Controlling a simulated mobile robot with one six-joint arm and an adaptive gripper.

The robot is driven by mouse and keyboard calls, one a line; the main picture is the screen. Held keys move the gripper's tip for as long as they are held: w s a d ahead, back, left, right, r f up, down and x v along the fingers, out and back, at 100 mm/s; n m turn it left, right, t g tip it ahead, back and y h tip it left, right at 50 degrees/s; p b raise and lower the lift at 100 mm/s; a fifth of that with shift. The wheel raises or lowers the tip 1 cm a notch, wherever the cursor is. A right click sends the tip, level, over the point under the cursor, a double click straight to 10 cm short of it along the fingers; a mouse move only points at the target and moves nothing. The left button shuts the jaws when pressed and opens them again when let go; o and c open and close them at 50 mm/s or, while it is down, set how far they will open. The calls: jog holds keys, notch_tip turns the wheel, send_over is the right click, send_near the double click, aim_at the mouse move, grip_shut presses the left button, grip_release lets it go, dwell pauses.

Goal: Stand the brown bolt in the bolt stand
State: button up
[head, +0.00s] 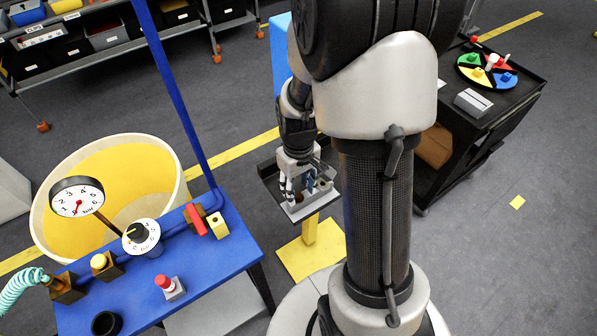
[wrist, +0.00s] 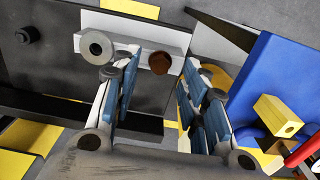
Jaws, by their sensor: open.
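The light grey bolt stand (head: 309,209) sits on a small dark tray on a yellow post, below my gripper (head: 298,186). In the wrist view the stand (wrist: 125,35) is a pale block across the top. The brown bolt (wrist: 160,63) shows its hexagonal head at the stand's right part, between my two fingertips. It looks upright in the stand; its shaft is hidden. My gripper is open, with blue-padded fingers either side of the head and a visible gap to it. A round grey piece with a dark centre (wrist: 96,47) is at the stand's left end.
A black peg (wrist: 28,34) stands on the dark tray. A blue bench (head: 205,250) with a gauge, dial and coloured blocks lies left. A yellow-lined bin (head: 110,185) is behind it. A black cart (head: 520,90) stands right.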

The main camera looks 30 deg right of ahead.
aim_at(298, 195)
notch_tip(298, 195, up, 10)
dwell(0.3)
jog(key=shift+f, duration=0.1)
dwell(0.3)
jog(key=s+a+r+t, duration=0.4)
jog(key=s+a+r, duration=0.6)
jog(key=s+r, duration=0.2)
jog(key=shift+s+a+r+t, duration=0.2)
jog(key=shift+s+a+t, duration=0.15)
jog(key=shift+s, duration=0.45)
